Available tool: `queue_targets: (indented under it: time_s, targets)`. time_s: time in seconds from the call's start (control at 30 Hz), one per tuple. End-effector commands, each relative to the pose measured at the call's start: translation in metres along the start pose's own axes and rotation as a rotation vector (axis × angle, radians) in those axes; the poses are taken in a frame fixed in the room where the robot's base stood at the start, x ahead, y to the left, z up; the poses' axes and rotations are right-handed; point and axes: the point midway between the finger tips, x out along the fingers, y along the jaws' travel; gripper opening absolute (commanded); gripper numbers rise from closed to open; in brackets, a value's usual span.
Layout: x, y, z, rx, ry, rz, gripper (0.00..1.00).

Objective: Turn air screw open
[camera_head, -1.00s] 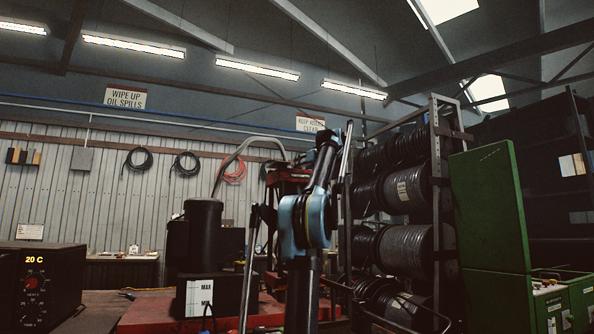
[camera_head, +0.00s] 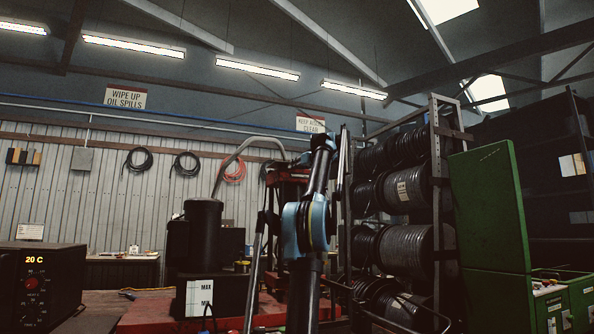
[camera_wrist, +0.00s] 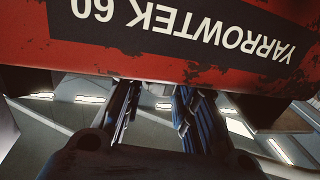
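No air screw can be made out in either view. In the wrist view, a worn red machine body (camera_wrist: 155,72) fills the top, with upside-down white "YARROWTEK 60" lettering on a black band. My gripper (camera_wrist: 155,88) shows below it, its two dark fingers apart with an empty gap between them. The fingertips reach the red body's lower edge and their ends are hidden there; I cannot tell whether they touch anything. In the head view, my arm reaches toward the red machine (camera_head: 290,176) at the centre, and my gripper is not distinguishable.
A rack of black hose reels (camera_head: 408,190) stands close right of my arm. A green cabinet (camera_head: 488,210) is farther right. A dark cylindrical tank (camera_head: 203,235) with MAX/MIN marks stands left of my arm. A control box (camera_head: 38,285) reading 20 C is at far left.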

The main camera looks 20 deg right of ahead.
Motion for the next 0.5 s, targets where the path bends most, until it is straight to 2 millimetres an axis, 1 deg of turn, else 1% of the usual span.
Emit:
queue_targets:
  time_s: [0.27, 0.5]
  targets:
    - [0.0007, -0.0012, -0.0002, 0.0, 0.0, 0.022, 0.02]
    - [0.001, -0.0021, -0.0002, 0.001, 0.0, 0.151, 0.02]
